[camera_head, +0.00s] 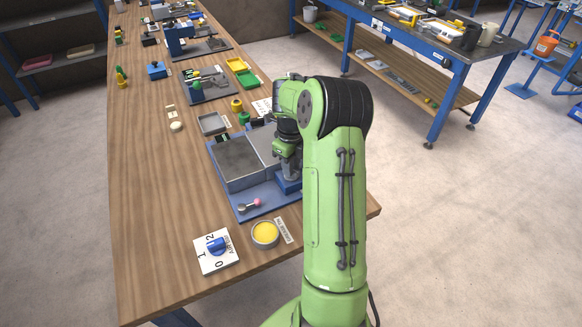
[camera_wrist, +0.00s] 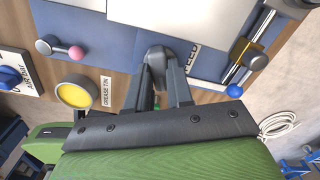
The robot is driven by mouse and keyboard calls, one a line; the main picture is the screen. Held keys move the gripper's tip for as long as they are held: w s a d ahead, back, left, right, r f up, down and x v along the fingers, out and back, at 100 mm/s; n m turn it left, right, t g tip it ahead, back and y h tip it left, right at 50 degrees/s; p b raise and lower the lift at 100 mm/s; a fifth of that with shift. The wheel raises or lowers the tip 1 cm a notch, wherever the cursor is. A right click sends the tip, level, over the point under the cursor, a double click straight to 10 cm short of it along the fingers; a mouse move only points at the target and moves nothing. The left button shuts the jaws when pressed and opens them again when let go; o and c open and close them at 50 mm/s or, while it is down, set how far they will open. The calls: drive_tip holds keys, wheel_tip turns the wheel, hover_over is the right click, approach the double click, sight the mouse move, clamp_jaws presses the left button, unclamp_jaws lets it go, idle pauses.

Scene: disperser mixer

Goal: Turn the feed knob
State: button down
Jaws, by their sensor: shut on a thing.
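In the wrist view, the feed knob (camera_wrist: 157,52) is a dark grey, rounded knob on the blue base of the mixer, beside a label (camera_wrist: 193,56) that reads FEED. My gripper (camera_wrist: 163,70) has its two dark fingers on either side of the knob, shut on it. The fingers cover the lower part of the knob, so its turn angle cannot be told. In the head view, the mixer's blue base (camera_head: 262,203) shows at the near end of the bench, while my arm hides the knob and my fingertips.
A pink-tipped lever (camera_wrist: 62,48) is left of the knob, and a blue-ball lever (camera_wrist: 234,91) is at right. A yellow grease tin (camera_head: 265,233) and a blue dial (camera_head: 216,246) on a white plate stand near the bench's front edge.

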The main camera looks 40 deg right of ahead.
drive_tip(key=m+b, duration=0.2)
drive_tip(key=m, duration=0.2)
drive_tip(key=shift+f, duration=0.1)
drive_tip(key=shift+m+b, duration=1.2)
drive_tip(key=shift+m, duration=0.4)
drive_tip(key=c, duration=1)
unclamp_jaws()
drive_tip(key=shift+r, duration=0.2)
wheel_tip(320, 180, up, 16)
drive_tip(key=p, duration=0.5)
drive_tip(key=shift+f+p, duration=0.2)
drive_tip(key=shift+p, duration=0.2)
